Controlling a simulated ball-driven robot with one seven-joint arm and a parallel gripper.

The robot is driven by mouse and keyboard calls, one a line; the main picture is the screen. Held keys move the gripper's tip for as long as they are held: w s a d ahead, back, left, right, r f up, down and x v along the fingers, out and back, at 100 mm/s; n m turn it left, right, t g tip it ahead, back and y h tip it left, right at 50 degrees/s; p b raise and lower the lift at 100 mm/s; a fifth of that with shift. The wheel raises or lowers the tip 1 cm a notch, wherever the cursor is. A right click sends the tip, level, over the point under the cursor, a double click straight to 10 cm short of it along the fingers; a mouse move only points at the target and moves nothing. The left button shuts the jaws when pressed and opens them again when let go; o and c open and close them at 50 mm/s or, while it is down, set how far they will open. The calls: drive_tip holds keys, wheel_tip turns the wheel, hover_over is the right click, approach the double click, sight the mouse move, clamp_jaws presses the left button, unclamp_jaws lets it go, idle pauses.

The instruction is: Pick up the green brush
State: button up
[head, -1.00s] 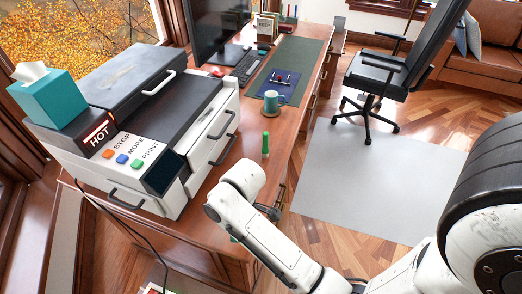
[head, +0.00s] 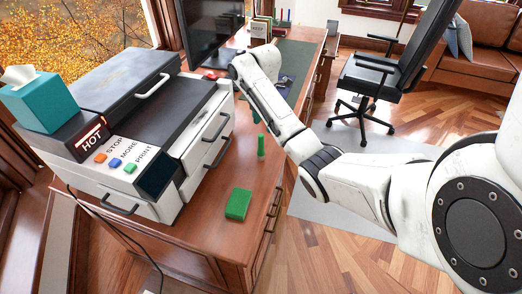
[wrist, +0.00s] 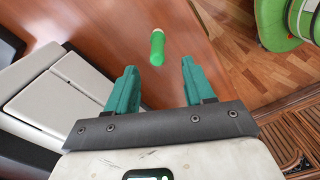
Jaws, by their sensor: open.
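The green brush (head: 261,147), a slim green upright piece with a paler top, stands on the wooden desk to the right of the printer. In the wrist view the brush (wrist: 157,47) shows beyond my fingertips, roughly in line with the gap between them and apart from both. My gripper (wrist: 158,80) is open and empty, its two teal fingers spread. In the head view my arm reaches over the desk, and its end is above and beyond the brush; the fingers are not clearly visible there.
A white and black printer (head: 140,170) stands left of the brush. A green block (head: 238,204) lies on the desk's near part. A monitor (head: 215,30) and a dark green desk mat (head: 294,60) are farther back. An office chair (head: 375,80) stands on the floor at right.

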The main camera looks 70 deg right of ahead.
sight(261, 142)
wheel_tip(261, 142, down, 2)
drive_tip(key=shift+a+f+b, duration=0.1)
drive_tip(key=shift+f+b, duration=0.05)
drive_tip(key=shift+b, duration=0.25)
drive_tip(key=shift+w+a+f+p, duration=0.1)
drive_tip(key=shift+f+p, duration=0.1)
drive_tip(key=shift+f, duration=1.1)
drive_tip(key=shift+w+d+f+p, duration=0.1)
drive_tip(key=shift+w+f+p, duration=0.1)
drive_tip(key=shift+f, duration=1.05)
drive_tip(key=shift+w+a+f+p, duration=0.1)
drive_tip(key=shift+f+p, duration=0.1)
drive_tip(key=shift+f, duration=1.1)
clamp_jaws()
